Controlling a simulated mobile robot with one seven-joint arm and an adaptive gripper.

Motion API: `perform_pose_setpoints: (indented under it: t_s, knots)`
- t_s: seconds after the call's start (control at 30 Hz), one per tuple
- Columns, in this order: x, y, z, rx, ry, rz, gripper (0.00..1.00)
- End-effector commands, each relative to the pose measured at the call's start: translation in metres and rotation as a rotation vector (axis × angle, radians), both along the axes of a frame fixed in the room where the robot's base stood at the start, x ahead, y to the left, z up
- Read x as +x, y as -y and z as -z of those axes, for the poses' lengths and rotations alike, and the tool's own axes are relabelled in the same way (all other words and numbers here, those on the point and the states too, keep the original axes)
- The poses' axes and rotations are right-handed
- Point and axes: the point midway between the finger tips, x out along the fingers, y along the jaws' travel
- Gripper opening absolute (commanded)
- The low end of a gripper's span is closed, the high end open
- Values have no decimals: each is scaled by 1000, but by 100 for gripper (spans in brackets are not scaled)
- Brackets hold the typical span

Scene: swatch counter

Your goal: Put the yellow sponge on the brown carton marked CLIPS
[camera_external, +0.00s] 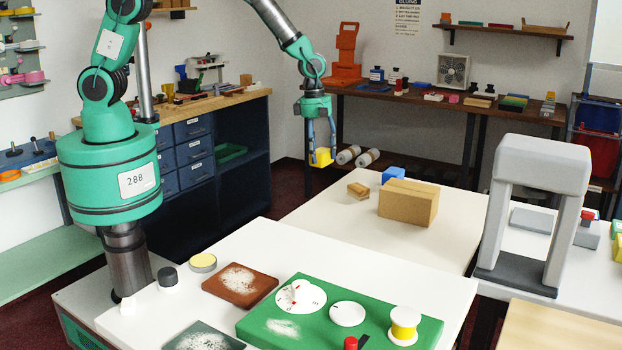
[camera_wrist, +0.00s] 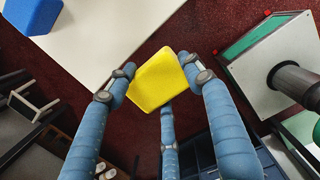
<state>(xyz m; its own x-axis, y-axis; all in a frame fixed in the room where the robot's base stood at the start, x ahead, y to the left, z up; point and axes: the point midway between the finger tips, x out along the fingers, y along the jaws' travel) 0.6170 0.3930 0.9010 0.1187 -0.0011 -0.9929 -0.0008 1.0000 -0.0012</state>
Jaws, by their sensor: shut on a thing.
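My gripper (camera_external: 320,148) hangs beyond the far left edge of the back white table, with its fingers pointing down. It is shut on the yellow sponge (camera_external: 322,157). In the wrist view the sponge (camera_wrist: 157,80) sits between the blue fingertips, with dark red floor beneath it and the white table's edge beside it. A larger brown carton (camera_external: 408,203) stands on the back white table, to the right of and nearer than the gripper. A small brown box (camera_external: 358,190) lies to its left. No CLIPS lettering is readable on either.
A blue block (camera_external: 393,175) stands behind the larger carton; a blue block also shows in the wrist view (camera_wrist: 32,14). A grey arch (camera_external: 539,160) rises right of the carton. A green board (camera_external: 300,325) with discs lies on the front table. The back table's front part is clear.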

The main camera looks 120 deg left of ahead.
Motion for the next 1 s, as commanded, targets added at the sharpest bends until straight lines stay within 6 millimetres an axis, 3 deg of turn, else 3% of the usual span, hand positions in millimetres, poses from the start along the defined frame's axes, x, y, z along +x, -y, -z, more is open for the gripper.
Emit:
perform_pose_setpoints:
  t_s: [0.27,0.7,1.0]
  knots:
    - [34,29,-26,-2,-5,-2,35]
    - [98,99,-65,-5,-15,-15,34]
    - [127,138,-81,-5,-19,-23,34]
